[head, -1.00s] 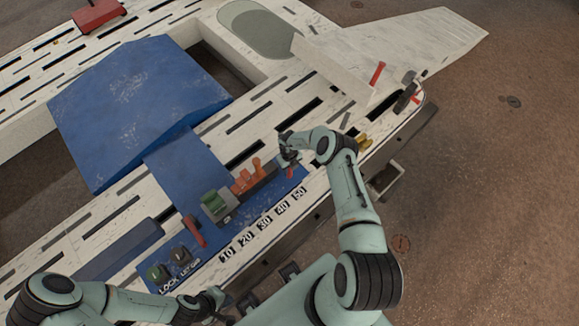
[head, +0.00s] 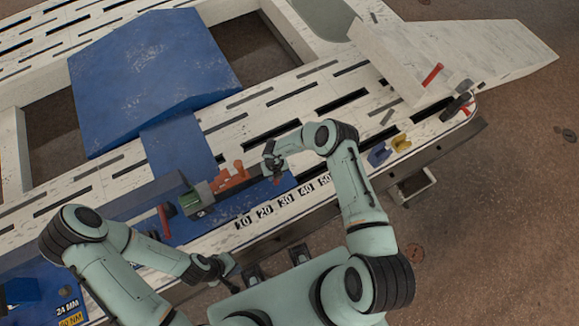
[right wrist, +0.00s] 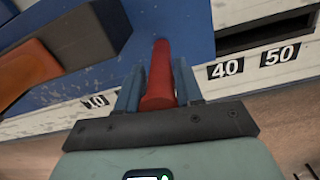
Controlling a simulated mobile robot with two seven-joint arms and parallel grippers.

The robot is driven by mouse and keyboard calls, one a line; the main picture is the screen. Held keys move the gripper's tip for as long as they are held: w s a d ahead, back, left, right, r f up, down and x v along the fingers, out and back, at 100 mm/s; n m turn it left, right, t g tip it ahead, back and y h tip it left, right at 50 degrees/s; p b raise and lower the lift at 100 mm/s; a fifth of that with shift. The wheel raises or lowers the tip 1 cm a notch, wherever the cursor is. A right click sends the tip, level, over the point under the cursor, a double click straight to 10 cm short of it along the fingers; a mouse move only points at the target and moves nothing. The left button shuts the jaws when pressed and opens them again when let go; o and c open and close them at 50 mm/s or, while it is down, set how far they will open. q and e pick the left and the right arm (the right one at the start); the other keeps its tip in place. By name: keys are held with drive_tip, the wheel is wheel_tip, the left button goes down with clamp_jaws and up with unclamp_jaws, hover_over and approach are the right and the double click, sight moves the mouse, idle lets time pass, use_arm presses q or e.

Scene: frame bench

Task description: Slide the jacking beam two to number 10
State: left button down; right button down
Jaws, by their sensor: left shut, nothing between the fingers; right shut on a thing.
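The jacking beam assembly (head: 208,190) lies over the blue plate on the bench, with a dark bar, a green end and an orange block (head: 231,177). My right gripper (head: 274,178) is shut on a red handle (right wrist: 160,75), which stands upright between its fingers in the right wrist view. The handle sits near the 30 mark of the number strip (head: 285,201); 20 and 30 are hidden in the right wrist view. The label 10 (head: 243,222) is left of my right gripper. My left gripper (head: 229,263) is shut and empty at the bench's front edge.
A second red handle (head: 165,221) stands left of the assembly. A blue ramp block (head: 155,75) lies on the slotted white bench. Blue and yellow parts (head: 400,142) and a red-handled lever (head: 432,75) are at the right.

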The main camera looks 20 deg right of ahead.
drive_tip(key=shift+s+d+f, duration=0.1)
idle(0.3)
drive_tip(key=shift+a, duration=0.2)
drive_tip(key=c, duration=0.9)
unclamp_jaws()
drive_tip(key=shift+a, duration=0.1)
wheel_tip(320, 180, up, 14)
drive_tip(key=shift+f+p, duration=0.25)
drive_tip(key=shift+p, duration=0.1)
